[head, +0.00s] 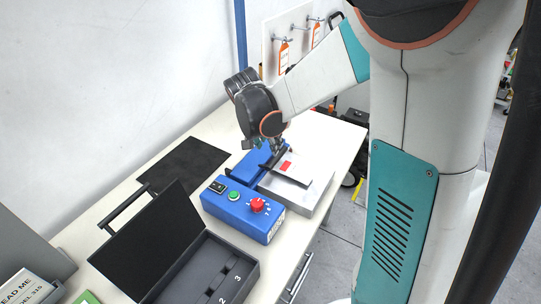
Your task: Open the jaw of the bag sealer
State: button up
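The bag sealer (232,212) stands on the white table, with a blue body, a green button, a black switch and a red knob on its front box. A blue section runs back from the box beside a silver metal plate (313,193). A dark bar and a pale piece with a red mark (286,166) lie over the plate. Whether the jaw is open or shut is hard to tell. My gripper (277,150) points down at the back of the sealer, close above the dark bar. Its fingers are small and partly hidden, and contact is unclear.
An open black case (235,292) with numbered slots stands in front of the sealer, its lid raised. A black mat (184,163) lies to the left at the back. Papers (24,287) are at the lower left. The far right table corner is clear.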

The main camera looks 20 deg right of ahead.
aim_at(275, 158)
jog(key=b+x, duration=0.3)
jog(key=x, duration=0.7)
jog(key=shift+w+d+f, duration=0.1)
grip_shut()
